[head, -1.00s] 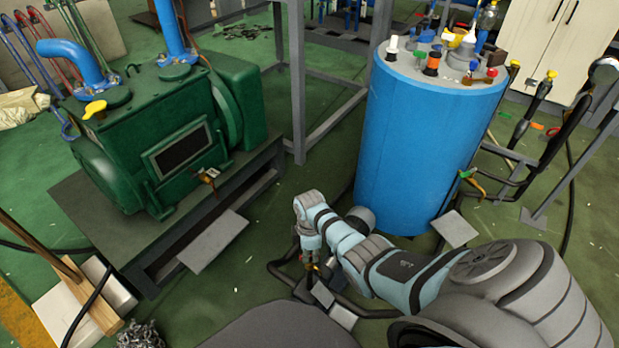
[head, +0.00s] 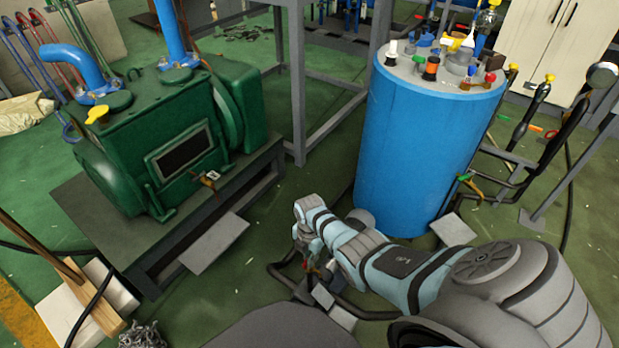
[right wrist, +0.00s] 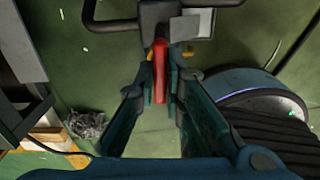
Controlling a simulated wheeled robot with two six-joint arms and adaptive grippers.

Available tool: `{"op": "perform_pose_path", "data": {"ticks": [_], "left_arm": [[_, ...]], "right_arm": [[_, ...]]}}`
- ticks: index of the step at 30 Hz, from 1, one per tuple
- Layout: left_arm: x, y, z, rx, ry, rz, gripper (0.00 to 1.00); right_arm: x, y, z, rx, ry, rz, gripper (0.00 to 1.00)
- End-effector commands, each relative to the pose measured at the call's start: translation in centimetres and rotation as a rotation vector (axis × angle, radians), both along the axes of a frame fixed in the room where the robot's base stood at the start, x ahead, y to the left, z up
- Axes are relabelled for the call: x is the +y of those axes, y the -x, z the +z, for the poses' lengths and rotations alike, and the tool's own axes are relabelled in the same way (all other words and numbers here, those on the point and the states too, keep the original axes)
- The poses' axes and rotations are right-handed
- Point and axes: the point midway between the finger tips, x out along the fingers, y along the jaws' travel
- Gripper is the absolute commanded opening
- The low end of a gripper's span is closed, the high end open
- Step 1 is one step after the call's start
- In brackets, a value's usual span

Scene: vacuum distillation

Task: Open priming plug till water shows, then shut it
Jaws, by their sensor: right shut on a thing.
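My right gripper (right wrist: 161,75) is shut on a red lever handle (right wrist: 160,62), which lies upright between its fingers in the right wrist view. The lever belongs to black piping (right wrist: 125,22) low over the floor. In the head view the right gripper (head: 310,264) hangs left of the blue tank (head: 420,150), and its fingers are small there. The green pump (head: 140,150) carries a yellow-handled fitting (head: 97,112) on top and a small brass tap (head: 209,179) on its side. I cannot tell which fitting is the priming plug, and I see no water. My left gripper is out of view.
Grey plates lie by the pump base (head: 214,243) and tank (head: 453,229). Black pipes and valves (head: 535,105) stand right of the tank. A grey steel frame (head: 297,80) rises behind. A chain heap (head: 143,336) lies at front left.

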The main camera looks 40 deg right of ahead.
Motion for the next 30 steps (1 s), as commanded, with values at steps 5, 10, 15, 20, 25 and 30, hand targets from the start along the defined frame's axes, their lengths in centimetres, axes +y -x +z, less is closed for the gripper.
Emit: {"op": "perform_pose_path", "data": {"ticks": [5,10,15,20,25,30], "left_arm": [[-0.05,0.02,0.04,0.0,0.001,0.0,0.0],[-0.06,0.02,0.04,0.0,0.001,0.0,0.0],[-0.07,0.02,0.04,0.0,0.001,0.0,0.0],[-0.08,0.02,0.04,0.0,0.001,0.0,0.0],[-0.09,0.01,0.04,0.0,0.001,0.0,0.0],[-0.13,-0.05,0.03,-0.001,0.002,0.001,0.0]], "right_arm": [[0.24,0.11,-0.09,0.003,-0.005,0.041,0.0],[0.26,0.13,-0.11,0.004,-0.005,0.055,0.0],[0.26,0.16,-0.12,0.005,-0.006,0.055,0.0],[0.27,0.17,-0.13,0.005,-0.006,0.054,0.15],[0.15,0.13,-0.08,0.003,-0.003,0.053,0.3],[0.08,0.1,-0.06,0.003,-0.002,0.053,0.3]]}}
